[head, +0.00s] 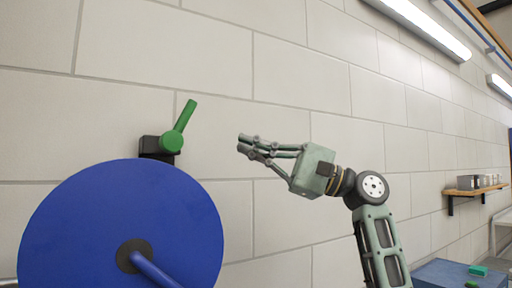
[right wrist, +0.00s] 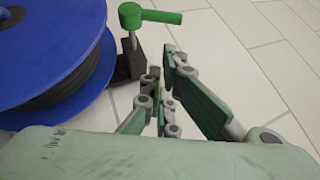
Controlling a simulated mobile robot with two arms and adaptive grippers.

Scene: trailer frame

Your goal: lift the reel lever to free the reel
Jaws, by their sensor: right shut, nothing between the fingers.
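The green reel lever (head: 179,127) stands on a black block (head: 158,148) at the upper right rim of the blue reel (head: 90,230) in the head view. Its handle points up and slightly right. The lever (right wrist: 150,16) also shows at the top of the right wrist view, beside the reel (right wrist: 30,117). My right gripper (head: 243,143) is shut and empty, to the right of the lever and apart from it, with its fingers pointing left toward it. In the right wrist view its fingers (right wrist: 165,80) lie near the black block. My left gripper is not in view.
A pale block wall (head: 300,60) stands behind the reel. A wooden shelf (head: 478,190) with small items is on the wall at far right. A blue surface (head: 440,275) with a green item (head: 478,270) is at the lower right. The space between gripper and lever looks clear.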

